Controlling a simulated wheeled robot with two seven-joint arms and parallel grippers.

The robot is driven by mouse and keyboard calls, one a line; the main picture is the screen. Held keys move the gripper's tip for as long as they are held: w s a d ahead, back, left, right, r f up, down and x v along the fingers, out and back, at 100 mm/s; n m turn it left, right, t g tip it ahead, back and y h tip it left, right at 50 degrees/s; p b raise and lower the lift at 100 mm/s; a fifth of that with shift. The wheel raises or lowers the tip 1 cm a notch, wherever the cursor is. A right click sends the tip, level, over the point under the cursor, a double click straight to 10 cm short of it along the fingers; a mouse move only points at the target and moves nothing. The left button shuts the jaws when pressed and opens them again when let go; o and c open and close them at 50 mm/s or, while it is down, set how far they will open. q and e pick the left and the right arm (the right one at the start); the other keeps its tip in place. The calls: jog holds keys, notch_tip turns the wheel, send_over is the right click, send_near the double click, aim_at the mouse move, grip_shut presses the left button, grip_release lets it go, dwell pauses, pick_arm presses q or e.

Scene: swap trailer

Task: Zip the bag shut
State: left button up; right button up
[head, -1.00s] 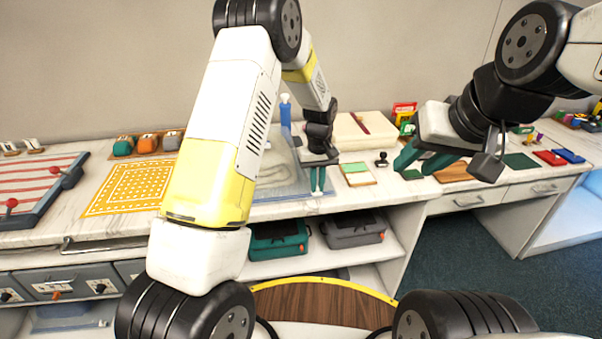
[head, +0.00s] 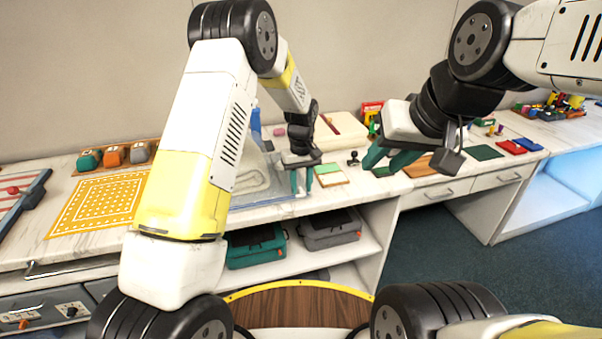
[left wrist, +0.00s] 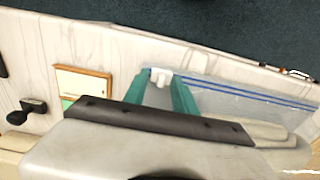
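The clear bag (head: 240,190) lies flat on the counter with a pale, coiled shape inside. In the left wrist view, the bag (left wrist: 245,108) shows two blue zip lines along one edge. A small white slider (left wrist: 160,76) sits at the end of these lines. My left gripper (head: 302,184) is over the bag's right end with its teal fingers apart. In its wrist view, the left gripper (left wrist: 162,86) has the slider between its fingertips; I cannot tell whether they touch it. My right gripper (head: 388,160) is open and empty, above the counter to the right.
A note pad (head: 329,174) lies just right of the left gripper, with a black stamp (head: 353,157) behind it. A yellow grid mat (head: 98,203) lies left of the bag. Teal (head: 255,246) and grey (head: 330,229) cases sit on the shelf below.

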aim_at(301, 188)
pick_arm(q)
notch_tip(301, 188, up, 7)
jog(key=shift+r, duration=0.4)
